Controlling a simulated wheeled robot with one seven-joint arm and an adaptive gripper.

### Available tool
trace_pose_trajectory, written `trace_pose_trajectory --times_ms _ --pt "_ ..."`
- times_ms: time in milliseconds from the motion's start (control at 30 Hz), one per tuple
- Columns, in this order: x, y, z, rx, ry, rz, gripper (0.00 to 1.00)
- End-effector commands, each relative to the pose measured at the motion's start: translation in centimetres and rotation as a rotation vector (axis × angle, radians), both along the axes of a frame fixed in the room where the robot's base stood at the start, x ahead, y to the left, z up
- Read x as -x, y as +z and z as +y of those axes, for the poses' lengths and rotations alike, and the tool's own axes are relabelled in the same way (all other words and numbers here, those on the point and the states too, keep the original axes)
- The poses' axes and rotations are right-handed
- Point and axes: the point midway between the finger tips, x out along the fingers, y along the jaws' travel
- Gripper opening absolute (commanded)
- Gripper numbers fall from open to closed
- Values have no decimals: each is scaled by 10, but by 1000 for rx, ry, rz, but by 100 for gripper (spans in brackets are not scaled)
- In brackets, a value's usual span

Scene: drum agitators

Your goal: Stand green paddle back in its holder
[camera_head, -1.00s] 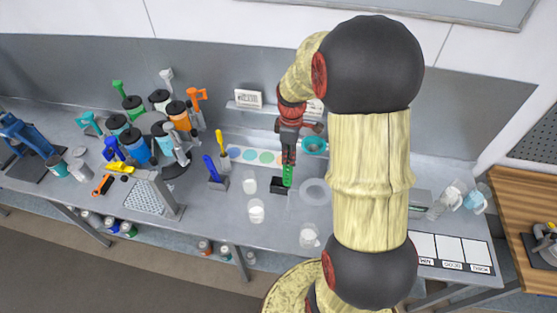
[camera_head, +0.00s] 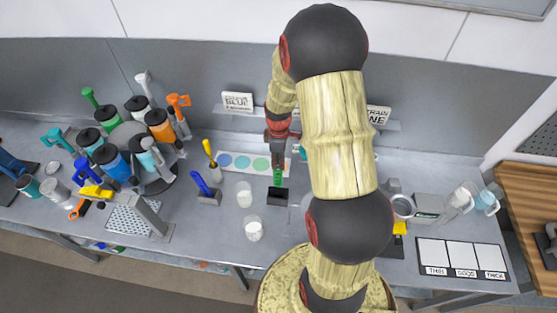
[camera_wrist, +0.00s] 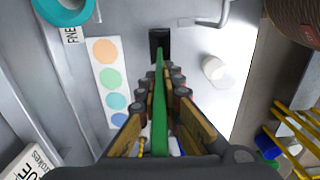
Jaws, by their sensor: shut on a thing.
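My gripper (camera_head: 277,160) is shut on the green paddle (camera_head: 278,178), which hangs below it. In the wrist view the paddle (camera_wrist: 158,105) runs between the two fingers (camera_wrist: 160,85) and points away from the camera. The black holder (camera_head: 278,197) stands on the bench just below the paddle's lower end. In the wrist view the holder (camera_wrist: 159,43) has a dark opening, and the paddle's far end lines up with its near edge. I cannot tell whether the tip is inside the opening or just above it.
Blue (camera_head: 206,188) and yellow (camera_head: 211,158) paddles stand to the left. Two white cups (camera_head: 244,194) (camera_head: 254,229) are left of the holder. A strip of coloured dots (camera_head: 243,162) lies behind. Drums with agitators (camera_head: 133,150) crowd the far left. A labelled mat (camera_head: 461,258) lies right.

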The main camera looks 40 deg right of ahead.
Motion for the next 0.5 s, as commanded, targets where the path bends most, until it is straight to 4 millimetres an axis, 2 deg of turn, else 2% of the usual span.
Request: trace_pose_trajectory --times_ms 500 --pt "0 -39 0 -1 0 1 0"
